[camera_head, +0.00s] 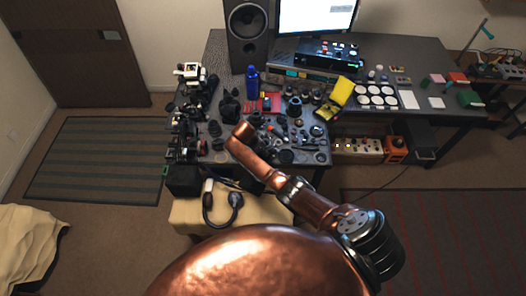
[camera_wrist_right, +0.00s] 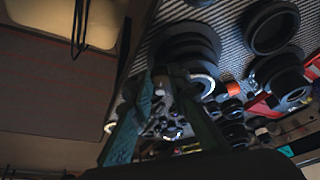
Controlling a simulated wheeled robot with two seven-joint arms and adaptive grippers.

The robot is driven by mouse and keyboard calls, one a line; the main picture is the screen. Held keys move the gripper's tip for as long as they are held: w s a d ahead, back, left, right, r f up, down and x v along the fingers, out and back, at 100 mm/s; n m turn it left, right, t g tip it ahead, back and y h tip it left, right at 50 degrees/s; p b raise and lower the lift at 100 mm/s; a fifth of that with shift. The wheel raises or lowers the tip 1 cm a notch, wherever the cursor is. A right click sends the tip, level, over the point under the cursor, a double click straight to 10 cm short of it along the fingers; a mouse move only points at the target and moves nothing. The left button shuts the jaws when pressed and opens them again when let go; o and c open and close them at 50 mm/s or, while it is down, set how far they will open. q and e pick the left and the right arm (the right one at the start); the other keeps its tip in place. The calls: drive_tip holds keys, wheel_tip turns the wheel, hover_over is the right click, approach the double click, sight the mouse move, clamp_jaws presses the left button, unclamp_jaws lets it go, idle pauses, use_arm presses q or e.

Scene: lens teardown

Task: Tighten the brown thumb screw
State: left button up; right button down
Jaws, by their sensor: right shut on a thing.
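My right gripper (camera_wrist_right: 162,82) shows in the right wrist view, its two greenish fingers around a small part at their tips. That part is too dark and small to make out, and I cannot tell whether it is the brown thumb screw. I cannot pick out the brown thumb screw elsewhere. In the head view my copper right arm reaches over the front of the workbench (camera_head: 319,158), and its gripper is hidden. Dark lens rings (camera_wrist_right: 271,26) lie close by in the wrist view. My left gripper is in neither view.
The bench is crowded with lens parts. A blue bottle (camera_head: 252,80), a yellow case (camera_head: 341,92) and a speaker (camera_head: 248,32) stand farther back. A tan stool (camera_head: 186,217) with a black cable (camera_head: 236,211) is at the front.

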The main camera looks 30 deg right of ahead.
drive_tip(key=c, duration=1.8)
unclamp_jaws()
